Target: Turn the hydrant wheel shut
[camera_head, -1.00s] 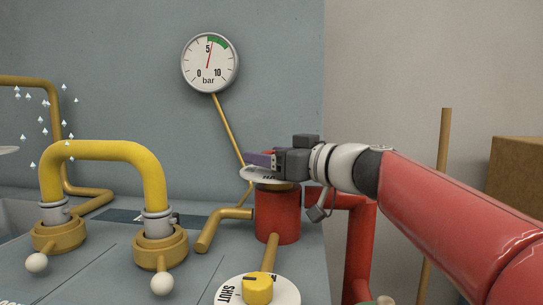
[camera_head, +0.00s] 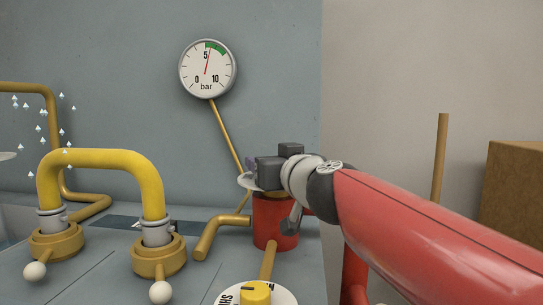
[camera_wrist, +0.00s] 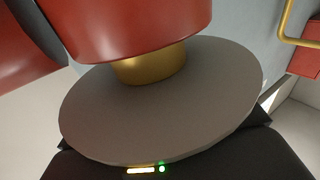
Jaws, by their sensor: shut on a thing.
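The red hydrant (camera_head: 275,228) stands right of centre in the head view, with a pale disc (camera_head: 245,182) at its top. My gripper (camera_head: 254,166) is at that top, above the disc, and its dark body covers most of it.
A pressure gauge (camera_head: 207,68) on the wall reads slightly above 5 bar. A yellow hose (camera_head: 100,158) joins two brass couplings on the bench. A SHUT dial with a yellow knob (camera_head: 256,293) sits in front. Spray shows at the left. A cardboard box (camera_head: 511,205) stands right.

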